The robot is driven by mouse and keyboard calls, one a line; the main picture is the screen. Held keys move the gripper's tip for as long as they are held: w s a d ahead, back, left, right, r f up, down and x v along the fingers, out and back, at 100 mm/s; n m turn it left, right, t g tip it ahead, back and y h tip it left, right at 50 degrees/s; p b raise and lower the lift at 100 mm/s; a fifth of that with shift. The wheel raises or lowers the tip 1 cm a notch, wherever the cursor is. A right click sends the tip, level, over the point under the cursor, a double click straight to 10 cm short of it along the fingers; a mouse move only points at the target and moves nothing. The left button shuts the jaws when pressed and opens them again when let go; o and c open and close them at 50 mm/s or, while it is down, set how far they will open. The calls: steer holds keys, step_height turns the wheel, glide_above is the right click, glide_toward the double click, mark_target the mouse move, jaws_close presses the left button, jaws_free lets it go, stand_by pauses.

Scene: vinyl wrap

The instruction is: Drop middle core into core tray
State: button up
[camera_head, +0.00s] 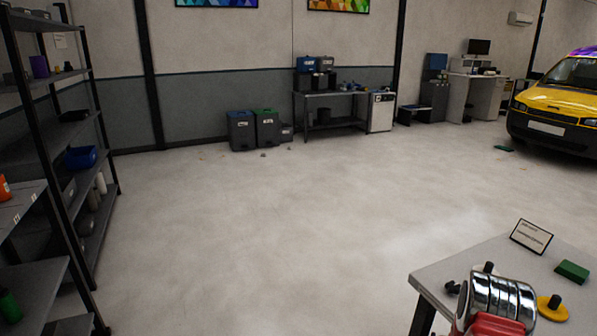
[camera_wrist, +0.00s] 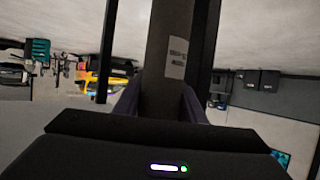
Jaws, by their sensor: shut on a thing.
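In the wrist view a dark grey-brown core (camera_wrist: 168,30) with a small white printed label stands between the fingers of my gripper (camera_wrist: 160,100). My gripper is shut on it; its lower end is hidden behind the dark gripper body. Its far end runs out of the top of the picture. My gripper cannot be clearly made out in the head view. I cannot pick out the core tray for certain in either view.
A table (camera_head: 431,275) at the lower right carries a sign (camera_head: 531,236), a green block (camera_head: 572,271) and a yellow disc (camera_head: 553,309). Dark shelving (camera_head: 42,120) stands at left. Grey bins (camera_head: 241,130) stand by the back wall. The middle floor is clear.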

steer(key=s+d+f+m+g+h, duration=0.1)
steer(key=s+d+f, duration=0.2)
steer(key=d+f, duration=0.4)
steer(key=s+d+f+m+g+h, duration=0.1)
steer(key=s+d+f, duration=0.3)
steer(key=d+f, duration=0.4)
steer(key=s+d+f+m+g+h, duration=0.1)
steer(key=d+f, duration=0.6)
steer(key=d, duration=0.8)
steer(key=shift+s+f+m+g+h, duration=0.2)
steer(key=shift+s+m+g+h, duration=0.2)
steer(key=shift+s+m+h, duration=0.7)
steer(key=shift+s+a+f+y, duration=0.1)
steer(key=shift+s+f+y, duration=0.05)
steer(key=shift+y, duration=0.15)
steer(key=shift+f, duration=2.85)
steer(key=o, duration=1.1)
